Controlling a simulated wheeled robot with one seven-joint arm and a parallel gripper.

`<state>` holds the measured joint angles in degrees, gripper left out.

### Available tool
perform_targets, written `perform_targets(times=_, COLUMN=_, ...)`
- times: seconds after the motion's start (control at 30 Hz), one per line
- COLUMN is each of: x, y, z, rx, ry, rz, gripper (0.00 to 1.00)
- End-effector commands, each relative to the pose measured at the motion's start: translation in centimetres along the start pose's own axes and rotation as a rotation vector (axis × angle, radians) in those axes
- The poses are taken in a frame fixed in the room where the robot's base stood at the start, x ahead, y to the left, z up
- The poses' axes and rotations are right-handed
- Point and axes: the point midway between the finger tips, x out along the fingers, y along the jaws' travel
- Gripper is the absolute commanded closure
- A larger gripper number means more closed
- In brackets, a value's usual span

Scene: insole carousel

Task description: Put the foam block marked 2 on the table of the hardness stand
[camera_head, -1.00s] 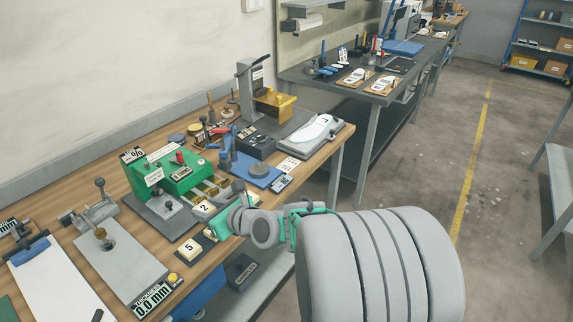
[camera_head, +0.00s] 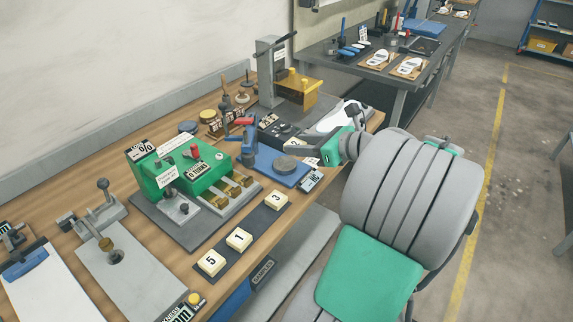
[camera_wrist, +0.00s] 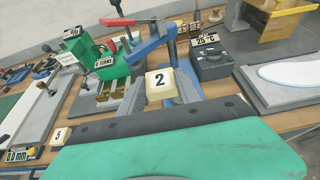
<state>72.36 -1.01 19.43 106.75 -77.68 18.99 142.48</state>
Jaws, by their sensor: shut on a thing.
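The cream foam block marked 2 (camera_wrist: 160,83) shows in the wrist view, just beyond the green and black front of my gripper, held in the air. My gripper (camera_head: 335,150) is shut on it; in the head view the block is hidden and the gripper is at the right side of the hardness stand. The hardness stand is blue with a red handle (camera_head: 244,122) and a round grey table (camera_head: 285,164), which looks bare in the head view. In the wrist view the blue stand (camera_wrist: 183,85) is behind the block, which covers part of it.
Blocks marked 5 (camera_head: 211,263), 1 (camera_head: 239,239) and 3 (camera_head: 276,201) sit on a dark strip at the bench front, with a bare gap between 1 and 3. A green device (camera_head: 180,165) stands left of the stand. A small display (camera_head: 311,180) is at its front right.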

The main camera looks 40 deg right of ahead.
Motion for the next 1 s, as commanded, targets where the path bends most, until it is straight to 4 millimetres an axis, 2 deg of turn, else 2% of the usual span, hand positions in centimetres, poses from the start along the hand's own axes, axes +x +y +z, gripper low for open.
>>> perform_targets(times=0.03, x=1.6, y=-0.6, z=-0.2, rx=0.001, ry=0.001, rz=0.008, gripper=0.98)
perform_targets(times=0.1, x=3.5, y=-1.5, z=-0.9, rx=0.003, ry=0.001, rz=0.007, gripper=0.98)
perform_targets(times=0.2, x=5.8, y=-2.3, z=-2.3, rx=0.002, ry=0.0, rz=0.007, gripper=0.98)
perform_targets(times=0.3, x=7.2, y=-3.0, z=-3.1, rx=0.0, ry=0.001, rz=0.005, gripper=0.98)
perform_targets(times=0.47, x=8.7, y=-3.5, z=-4.0, rx=0.0, ry=0.001, rz=0.004, gripper=0.98)
perform_targets(times=0.63, x=9.9, y=-3.6, z=-6.7, rx=0.001, ry=0.0, rz=0.004, gripper=0.98)
perform_targets(times=0.97, x=9.9, y=-3.6, z=-6.8, rx=0.0, ry=0.0, rz=0.003, gripper=0.98)
perform_targets(times=1.0, x=10.0, y=-3.6, z=-6.9, rx=0.0, ry=0.0, rz=0.003, gripper=0.59)
